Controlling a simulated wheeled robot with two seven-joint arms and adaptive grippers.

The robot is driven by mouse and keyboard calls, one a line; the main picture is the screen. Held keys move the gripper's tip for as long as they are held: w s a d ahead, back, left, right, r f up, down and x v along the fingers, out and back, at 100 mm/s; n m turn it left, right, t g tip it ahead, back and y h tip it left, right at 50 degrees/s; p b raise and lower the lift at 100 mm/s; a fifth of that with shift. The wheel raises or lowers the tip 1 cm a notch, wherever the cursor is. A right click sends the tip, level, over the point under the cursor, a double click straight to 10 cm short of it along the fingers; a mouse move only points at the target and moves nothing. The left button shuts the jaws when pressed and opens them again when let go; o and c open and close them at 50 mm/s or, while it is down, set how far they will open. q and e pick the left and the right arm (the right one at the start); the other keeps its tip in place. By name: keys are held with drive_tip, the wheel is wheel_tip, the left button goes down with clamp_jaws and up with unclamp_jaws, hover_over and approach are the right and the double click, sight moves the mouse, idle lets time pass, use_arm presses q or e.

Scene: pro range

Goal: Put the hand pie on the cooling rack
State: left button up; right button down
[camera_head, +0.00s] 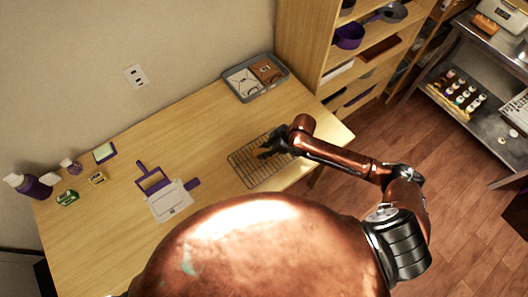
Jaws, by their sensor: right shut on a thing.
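The cooling rack (250,174) is a dark wire grid on the right part of the wooden table. My right gripper (266,151) is over the rack and shut on a small orange-brown thing, which looks like the hand pie (259,154). The gripper's dark fingers hide part of the pie. I cannot tell whether the pie touches the wires or is just above them. My left gripper is not in view.
A grey tray (286,81) with packets stands at the table's back right. A purple-handled dustpan-like item (152,180) and a white board (168,203) lie left of the rack. Bottles and small boxes stand at the far left. A wooden shelf (310,45) stands behind.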

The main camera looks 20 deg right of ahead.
drive_tip(key=shift+f, duration=0.55)
drive_tip(key=shift+f, duration=0.1)
drive_tip(key=c, duration=1.7)
unclamp_jaws()
drive_tip(key=shift+o, duration=0.2)
drive_tip(key=v, duration=1.2)
drive_tip(key=shift+p, duration=0.45)
drive_tip(key=shift+s, duration=0.1)
